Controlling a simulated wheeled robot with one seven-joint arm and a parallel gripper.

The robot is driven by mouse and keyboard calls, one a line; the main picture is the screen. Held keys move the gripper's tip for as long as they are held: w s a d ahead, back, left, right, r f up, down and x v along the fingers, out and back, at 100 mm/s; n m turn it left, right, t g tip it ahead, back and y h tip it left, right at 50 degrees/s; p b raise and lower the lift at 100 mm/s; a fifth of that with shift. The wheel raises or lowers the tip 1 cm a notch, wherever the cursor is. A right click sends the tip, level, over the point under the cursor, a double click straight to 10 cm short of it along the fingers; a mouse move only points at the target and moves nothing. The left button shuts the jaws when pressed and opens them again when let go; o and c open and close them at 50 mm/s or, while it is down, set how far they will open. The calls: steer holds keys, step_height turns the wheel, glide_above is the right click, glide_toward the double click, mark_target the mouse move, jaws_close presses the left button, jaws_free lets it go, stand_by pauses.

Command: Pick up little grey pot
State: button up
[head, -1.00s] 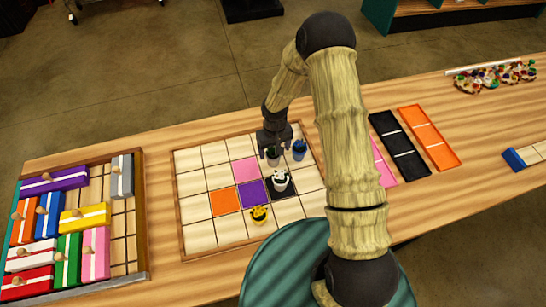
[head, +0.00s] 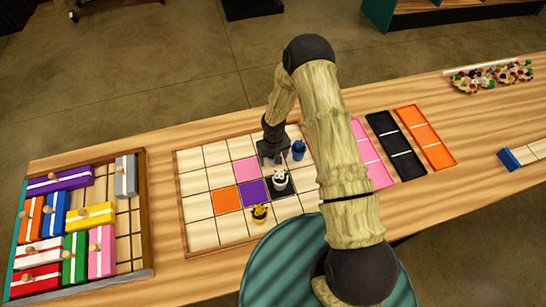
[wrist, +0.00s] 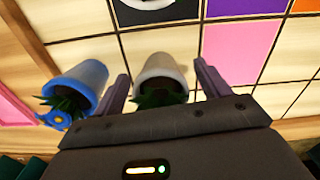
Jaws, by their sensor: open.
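The little grey pot (wrist: 160,68) shows in the wrist view with green leaves in it. It stands between the two fingers of my gripper (wrist: 163,88), with a gap on each side. In the head view, my gripper (head: 271,155) is low over the far right part of the tiled board and hides the grey pot. The gripper is open and holds nothing.
A blue pot (wrist: 82,78) with a blue flower is close beside the left finger; the head view shows it (head: 299,150) right of the gripper. A white pot (head: 279,181) and a yellow pot (head: 260,213) stand nearer. A block tray (head: 149,230) lies left.

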steer(key=shift+c, duration=0.4)
steer(key=c, duration=1.2)
steer(key=shift+r, duration=0.1)
step_height(320, 180, up, 10)
steer(key=b, duration=0.3)
steer(key=shift+b, duration=0.35)
